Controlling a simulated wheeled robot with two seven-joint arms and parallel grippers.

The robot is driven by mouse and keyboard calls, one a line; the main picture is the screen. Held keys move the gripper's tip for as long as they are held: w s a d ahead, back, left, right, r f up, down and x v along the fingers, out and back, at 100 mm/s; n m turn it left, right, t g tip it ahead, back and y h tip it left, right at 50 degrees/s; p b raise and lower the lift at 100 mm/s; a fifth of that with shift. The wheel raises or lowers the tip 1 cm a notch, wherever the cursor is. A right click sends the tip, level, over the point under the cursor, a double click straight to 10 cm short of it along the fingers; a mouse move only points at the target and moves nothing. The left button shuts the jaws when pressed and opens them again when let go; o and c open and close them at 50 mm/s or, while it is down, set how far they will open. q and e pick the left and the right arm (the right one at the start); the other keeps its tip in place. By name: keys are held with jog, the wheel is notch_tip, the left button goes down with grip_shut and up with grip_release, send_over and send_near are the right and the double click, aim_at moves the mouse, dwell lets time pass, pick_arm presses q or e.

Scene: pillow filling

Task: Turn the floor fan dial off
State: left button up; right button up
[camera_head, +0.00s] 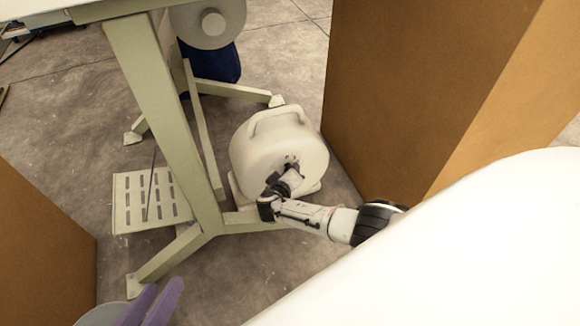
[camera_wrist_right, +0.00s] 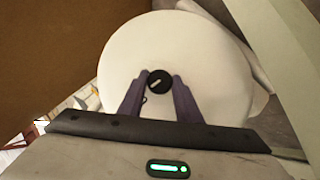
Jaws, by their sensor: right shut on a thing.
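The floor fan (camera_head: 262,143) is a white rounded drum with a handle on top, standing on the floor beside the pale table's legs. My right gripper (camera_head: 286,176) reaches its face from the right in the head view. In the right wrist view the fan's round white face (camera_wrist_right: 210,65) carries a small black dial (camera_wrist_right: 158,81) with a pale pointer mark lying on a slant. The two purple fingertips of my right gripper (camera_wrist_right: 159,84) are shut on the dial, one on each side. My left gripper (camera_head: 160,290) shows at the bottom left, its purple fingers apart and empty, far from the fan.
A pale green table frame (camera_head: 150,75) with a slotted foot pedal (camera_head: 152,200) stands left of the fan. A tall brown box (camera_head: 400,80) stands close on the right. Another brown box (camera_head: 40,245) is at the lower left. Bare concrete floor lies between.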

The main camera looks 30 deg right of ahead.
jog(key=shift+h, duration=0.3)
dwell(0.5)
jog(key=o, duration=1)
pick_arm(q)
jog(key=shift+r, duration=0.15)
pick_arm(e)
jog(key=shift+a, duration=0.1)
pick_arm(q)
jog(key=s+a+f+g+y+p, duration=0.1)
jog(key=a+f+g+y+p, duration=0.1)
jog(key=f+p, duration=0.3)
jog(key=shift+a+y+p, duration=0.4)
jog(key=shift+a+p, duration=0.25)
jog(key=shift+a, duration=0.1)
pick_arm(e)
jog(key=shift+v, duration=5.1)
